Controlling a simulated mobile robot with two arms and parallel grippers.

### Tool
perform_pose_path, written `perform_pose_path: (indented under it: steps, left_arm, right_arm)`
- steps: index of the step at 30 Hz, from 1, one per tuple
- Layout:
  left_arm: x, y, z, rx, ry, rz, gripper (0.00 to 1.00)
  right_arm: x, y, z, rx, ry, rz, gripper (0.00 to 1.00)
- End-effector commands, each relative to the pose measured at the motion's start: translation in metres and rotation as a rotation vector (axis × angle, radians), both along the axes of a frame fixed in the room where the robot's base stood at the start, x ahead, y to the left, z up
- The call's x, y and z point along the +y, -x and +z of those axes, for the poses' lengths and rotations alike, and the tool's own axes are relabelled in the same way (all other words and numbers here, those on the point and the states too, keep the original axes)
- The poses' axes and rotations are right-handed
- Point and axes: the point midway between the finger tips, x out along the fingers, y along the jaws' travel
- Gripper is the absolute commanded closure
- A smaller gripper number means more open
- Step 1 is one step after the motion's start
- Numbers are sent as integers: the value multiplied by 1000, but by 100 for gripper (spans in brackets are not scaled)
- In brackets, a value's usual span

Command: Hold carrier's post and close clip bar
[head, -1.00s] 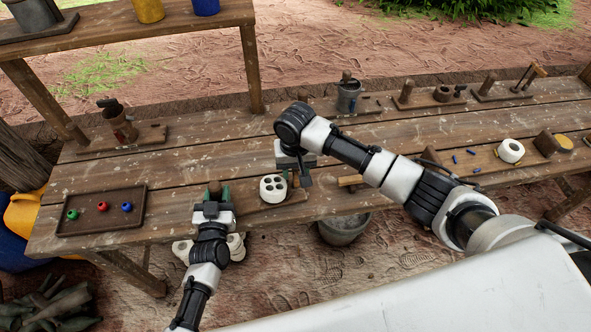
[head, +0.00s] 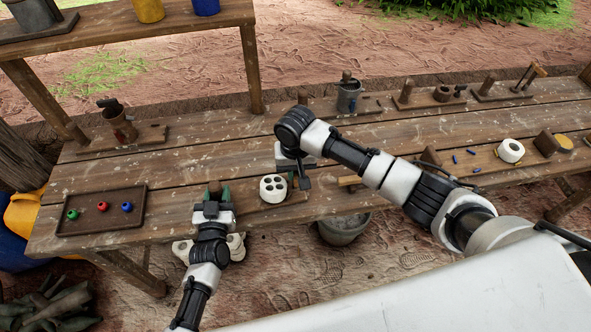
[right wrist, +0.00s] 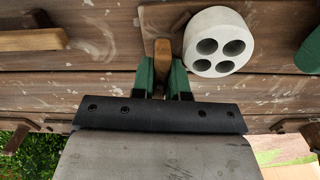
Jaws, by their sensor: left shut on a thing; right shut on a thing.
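The carrier is a low wooden base (head: 297,198) near the bench's front edge, bearing a white round block (head: 273,188) with several holes in its top. My left gripper (head: 214,191) is shut on the carrier's brown post, left of the block; the post is mostly hidden by the fingers. My right gripper (right wrist: 163,82) is at the block's right side in the head view, pointing down. In the right wrist view its green fingers are shut on a wooden clip bar (right wrist: 162,54) beside the white block (right wrist: 218,42). I cannot tell whether the bar touches the block.
A dark tray (head: 75,229) with red, green and blue pieces lies at the left. A small wooden piece (head: 350,181) is close right of my right gripper. Several fixtures line the back of the bench. A bucket (head: 344,229) stands below the front edge.

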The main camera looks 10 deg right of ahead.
Motion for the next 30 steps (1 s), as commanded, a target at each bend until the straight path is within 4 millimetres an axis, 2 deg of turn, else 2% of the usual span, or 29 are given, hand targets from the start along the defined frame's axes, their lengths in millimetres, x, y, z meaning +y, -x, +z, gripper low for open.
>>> perform_pose_path:
  steps: [8, 30]
  left_arm:
    - [0, 0, -1, 1, 0, 0, 97]
    - [0, 0, -1, 2, 0, 0, 97]
  right_arm:
    - [1, 0, 0, 1, -2, -146, 100]
    - [1, 0, 0, 2, -3, -839, 100]
